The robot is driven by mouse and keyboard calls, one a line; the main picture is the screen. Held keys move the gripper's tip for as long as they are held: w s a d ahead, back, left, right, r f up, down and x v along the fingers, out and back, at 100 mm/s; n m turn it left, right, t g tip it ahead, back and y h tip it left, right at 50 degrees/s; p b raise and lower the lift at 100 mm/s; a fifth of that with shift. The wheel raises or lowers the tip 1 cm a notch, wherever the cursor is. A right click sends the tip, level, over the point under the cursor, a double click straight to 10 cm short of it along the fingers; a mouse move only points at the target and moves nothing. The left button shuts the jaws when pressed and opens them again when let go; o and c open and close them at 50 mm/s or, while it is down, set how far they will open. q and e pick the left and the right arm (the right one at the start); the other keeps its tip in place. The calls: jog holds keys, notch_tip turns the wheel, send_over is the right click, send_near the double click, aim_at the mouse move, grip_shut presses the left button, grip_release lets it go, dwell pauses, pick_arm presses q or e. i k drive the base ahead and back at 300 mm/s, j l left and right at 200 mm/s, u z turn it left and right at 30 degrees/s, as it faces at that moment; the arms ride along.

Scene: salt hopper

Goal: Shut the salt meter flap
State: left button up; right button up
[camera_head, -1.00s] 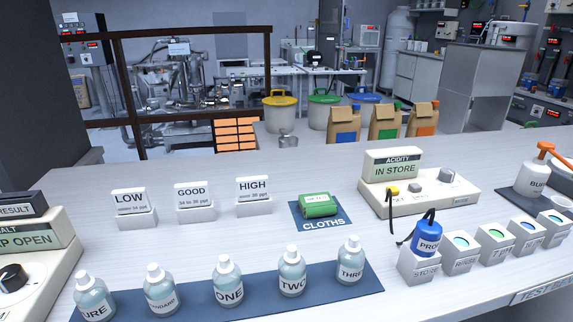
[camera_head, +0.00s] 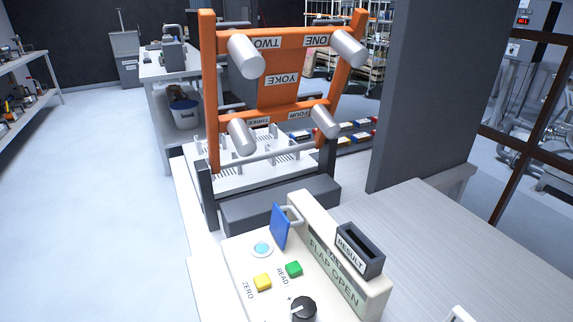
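The salt meter (camera_head: 236,290) is a cream box at the lower middle of the head view. Its blue flap (camera_head: 280,226) stands upright, with a pale handle (camera_head: 293,215) on its right side. The round light-blue well (camera_head: 261,249) beside the flap is uncovered. The meter's display (camera_head: 333,272) reads FLAP OPEN. A yellow ZERO button (camera_head: 262,282), a green READ button (camera_head: 293,269) and a black knob (camera_head: 303,308) are on its top. Neither of my grippers is in view.
A black RESULT holder (camera_head: 360,250) sits on the display housing. Behind the meter, an orange YOKE frame (camera_head: 280,80) with grey cylinders stands over a white rack (camera_head: 215,180). A dark pillar (camera_head: 425,100) rises at right. The pale counter (camera_head: 450,240) to the right is mostly clear.

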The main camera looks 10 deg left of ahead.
aim_at(281, 226)
jog(key=i+l+u, duration=0.2)
jog(key=l+u, duration=0.25)
jog(key=i+l+u, duration=0.1)
jog(key=l+u, duration=0.35)
jog(key=i+l+u, duration=0.1)
jog(key=l+u, duration=0.85)
jog(key=k+l+u, duration=0.15)
jog(key=l+u, duration=0.3)
